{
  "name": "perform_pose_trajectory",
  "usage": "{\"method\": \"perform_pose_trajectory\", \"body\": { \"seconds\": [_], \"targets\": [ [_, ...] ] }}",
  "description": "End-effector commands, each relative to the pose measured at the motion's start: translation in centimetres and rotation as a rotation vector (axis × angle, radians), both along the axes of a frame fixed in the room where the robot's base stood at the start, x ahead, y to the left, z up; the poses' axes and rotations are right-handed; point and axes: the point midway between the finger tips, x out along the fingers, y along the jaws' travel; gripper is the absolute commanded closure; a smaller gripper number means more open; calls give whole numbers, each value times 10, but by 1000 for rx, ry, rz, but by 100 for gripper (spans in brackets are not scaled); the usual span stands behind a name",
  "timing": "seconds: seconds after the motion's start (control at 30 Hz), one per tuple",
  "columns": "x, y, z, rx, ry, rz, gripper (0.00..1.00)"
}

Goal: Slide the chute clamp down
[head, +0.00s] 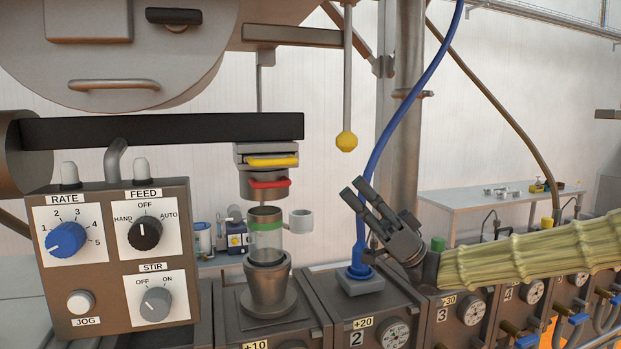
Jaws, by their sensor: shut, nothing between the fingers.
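The feed chute hangs above a clear glass sleeve with a green band (265,238). At its lower end is a metal collar with a red handle (269,183), which looks like the chute clamp. A gap shows between the collar and the dark top of the sleeve. Just above it is a metal block with a yellow handle (272,161). My gripper (354,188) is shut and empty, pointing up and left. It is right of the collar, apart from it, and in front of the blue hose.
A control box (118,260) with knobs stands at left. A blue hose (391,130) rises from barrel block 2. A yellow knob (346,141) hangs on a rod between chute and hose. A grey cup-shaped part (301,221) sits right of the sleeve.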

Motion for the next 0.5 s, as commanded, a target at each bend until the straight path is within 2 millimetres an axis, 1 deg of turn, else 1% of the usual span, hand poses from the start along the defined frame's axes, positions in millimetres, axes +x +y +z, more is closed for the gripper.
{"method": "perform_pose_trajectory", "body": {
  "seconds": [0.17,0.27,0.4,0.5],
  "targets": [
    [19,4,-2,-1,13,1,100],
    [27,12,2,-2,20,3,100],
    [30,24,15,-1,23,3,100],
    [26,33,27,-1,21,4,100]
  ]
}}
